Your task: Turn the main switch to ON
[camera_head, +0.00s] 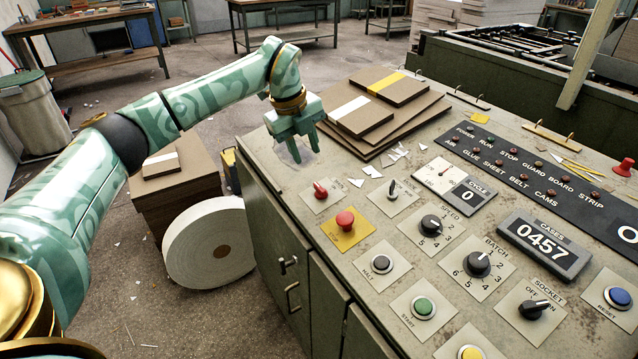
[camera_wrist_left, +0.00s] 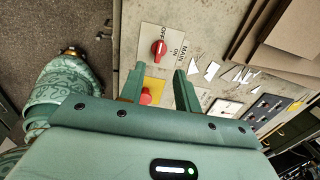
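The main switch is a red rotary knob (camera_head: 320,190) on a pale plate at the near left corner of the console top. In the left wrist view the red knob (camera_wrist_left: 160,48) lies just beyond my fingertips, between the OFF and ON labels. Its handle seems to point toward the OFF side. My left gripper (camera_head: 301,158) hangs over the console's left edge, behind the switch in the head view, apart from it. Its two fingers (camera_wrist_left: 158,71) are spread with nothing between them. My right gripper is not in view.
A red push button on a yellow plate (camera_head: 345,221) sits close to the switch. A small knob (camera_head: 391,189) is to the right. Stacked greyboard (camera_head: 372,125) and paper scraps (camera_head: 373,172) lie behind. A white roll (camera_head: 187,247) stands on the floor at left.

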